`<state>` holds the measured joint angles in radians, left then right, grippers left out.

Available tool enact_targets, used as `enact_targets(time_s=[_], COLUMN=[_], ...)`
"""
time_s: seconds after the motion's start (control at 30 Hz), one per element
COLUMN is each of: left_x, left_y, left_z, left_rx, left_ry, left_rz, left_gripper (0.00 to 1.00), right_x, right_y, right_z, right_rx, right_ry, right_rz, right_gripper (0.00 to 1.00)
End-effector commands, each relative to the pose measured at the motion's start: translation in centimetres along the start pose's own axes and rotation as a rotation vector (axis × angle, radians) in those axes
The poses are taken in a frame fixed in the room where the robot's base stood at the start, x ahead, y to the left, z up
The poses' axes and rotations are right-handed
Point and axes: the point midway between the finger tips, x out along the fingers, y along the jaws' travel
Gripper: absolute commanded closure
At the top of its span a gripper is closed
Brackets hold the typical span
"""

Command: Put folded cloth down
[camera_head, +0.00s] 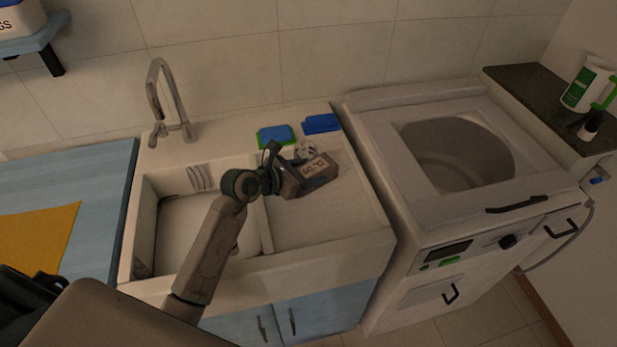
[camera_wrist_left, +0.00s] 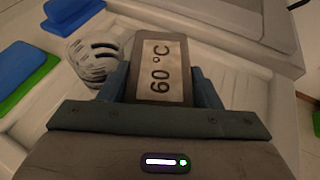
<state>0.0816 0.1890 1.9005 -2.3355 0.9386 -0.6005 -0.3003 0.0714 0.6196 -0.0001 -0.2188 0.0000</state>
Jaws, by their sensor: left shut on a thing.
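A flat grey-brown folded piece (camera_head: 320,165) with a pale "60 °C" label, which I take to be the folded cloth, is between the fingers of my left gripper (camera_head: 303,175). In the left wrist view the cloth (camera_wrist_left: 161,46) sits between two blue-grey fingers, with the label facing the camera. My left gripper is shut on it, over the ribbed drainboard (camera_head: 345,212) right of the sink basin. I cannot tell whether the cloth touches the drainboard. My right gripper is not in view.
A grey-white striped round item (camera_wrist_left: 95,58) lies close beside the cloth. Blue-and-green sponges (camera_head: 275,134) and a blue one (camera_head: 321,124) lie behind. The faucet (camera_head: 165,100) stands at the back. A washing machine (camera_head: 465,160) is to the right. The drainboard's front is clear.

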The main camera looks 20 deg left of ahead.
Motion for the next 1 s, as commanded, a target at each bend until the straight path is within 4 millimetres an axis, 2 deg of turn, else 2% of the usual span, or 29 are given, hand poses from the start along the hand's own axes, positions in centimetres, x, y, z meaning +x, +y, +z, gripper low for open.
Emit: enact_targets(time_s=[0.1, 0.2, 0.57, 0.6, 0.67, 1.0], left_x=[0.7, 1.0, 1.2, 1.1, 1.1, 1.0], left_y=[-0.3, -0.2, -0.3, -0.3, -0.3, -0.3], left_z=[-1.9, -2.7, -3.2, -3.1, -3.0, -2.8], left_rx=[-0.009, -0.006, -0.004, -0.003, -0.004, -0.003], left_ry=[0.007, 0.004, 0.003, 0.004, 0.004, 0.003], left_rz=[-0.003, -0.002, -0.002, -0.002, -0.002, -0.002], left_gripper=[0.67, 0.67, 0.67, 0.34, 0.22, 0.2], right_x=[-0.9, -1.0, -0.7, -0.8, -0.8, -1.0], right_y=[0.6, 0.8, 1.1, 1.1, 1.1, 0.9], right_z=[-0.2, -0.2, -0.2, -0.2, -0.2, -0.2], right_rx=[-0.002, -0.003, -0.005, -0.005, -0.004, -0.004], right_ry=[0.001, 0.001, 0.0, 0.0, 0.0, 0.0], right_rz=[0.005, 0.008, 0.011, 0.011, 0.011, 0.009], right_gripper=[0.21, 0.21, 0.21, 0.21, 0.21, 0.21])
